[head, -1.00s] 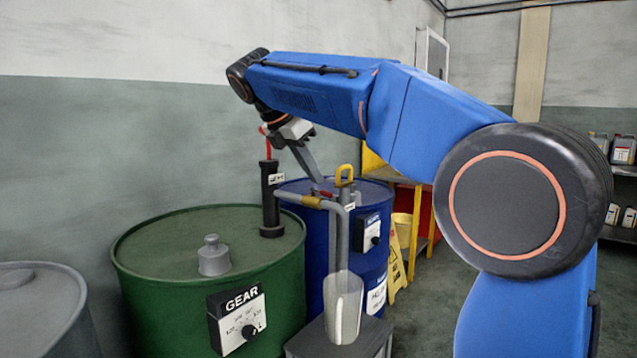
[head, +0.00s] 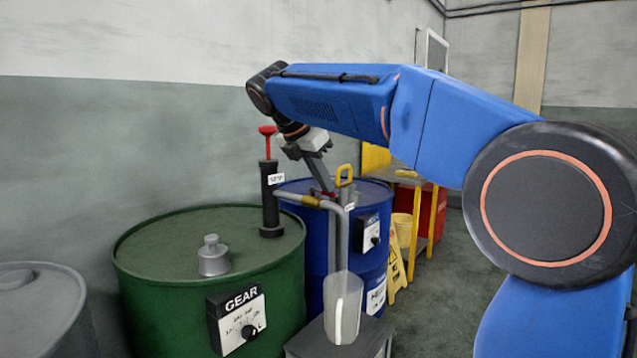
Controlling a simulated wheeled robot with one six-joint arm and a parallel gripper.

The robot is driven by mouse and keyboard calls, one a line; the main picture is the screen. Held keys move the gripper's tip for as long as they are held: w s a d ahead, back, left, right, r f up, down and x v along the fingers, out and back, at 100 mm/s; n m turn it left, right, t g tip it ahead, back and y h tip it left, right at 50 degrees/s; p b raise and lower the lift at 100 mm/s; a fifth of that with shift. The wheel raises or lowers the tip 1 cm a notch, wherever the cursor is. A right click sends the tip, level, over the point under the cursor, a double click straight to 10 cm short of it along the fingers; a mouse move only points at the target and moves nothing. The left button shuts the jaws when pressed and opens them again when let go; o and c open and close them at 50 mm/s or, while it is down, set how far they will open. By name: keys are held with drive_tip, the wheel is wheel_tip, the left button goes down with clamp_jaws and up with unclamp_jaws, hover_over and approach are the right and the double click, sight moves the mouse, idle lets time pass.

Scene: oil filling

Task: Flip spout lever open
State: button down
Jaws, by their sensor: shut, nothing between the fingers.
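The grey spout pipe (head: 330,205) runs right from a black hand pump (head: 270,205) on the green GEAR drum (head: 180,290). It has a brass-coloured section (head: 310,201) and bends down over a clear jug (head: 342,305). A small red lever (head: 318,194) shows at the brass section, partly hidden by my fingers. My gripper (head: 329,188) points down and to the right, shut and empty, its tips right at the lever. I cannot tell whether they touch.
A blue drum (head: 300,260) with a yellow handle (head: 344,175) above it stands behind the spout. The jug stands on a dark stand (head: 315,345). A grey drum (head: 45,310) is at left. A yellow floor sign (head: 397,265) and shelving are at right.

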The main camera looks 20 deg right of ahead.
drive_tip(key=shift+w+a+f, duration=0.1)
idle(0.5)
drive_tip(key=v, duration=1.4)
drive_tip(key=s+d+f+m+y, duration=0.2)
drive_tip(key=s+d+f+m, duration=0.3)
drive_tip(key=s+f, duration=0.3)
drive_tip(key=s+d+f+m+y, duration=0.1)
drive_tip(key=s+d+f+m, duration=0.45)
drive_tip(key=f, duration=0.45)
drive_tip(key=s+f+m+t+y, duration=0.1)
drive_tip(key=s+f+m, duration=0.5)
drive_tip(key=f, duration=0.6)
drive_tip(key=s+f+m+y, duration=0.2)
drive_tip(key=s+f+m, duration=0.5)
drive_tip(key=s+f, duration=0.3)
wheel_tip(320, 180, down, 2)
drive_tip(key=shift+d+f+t, duration=0.25)
drive_tip(key=shift+d+t, duration=0.05)
drive_tip(key=shift+t, duration=0.1)
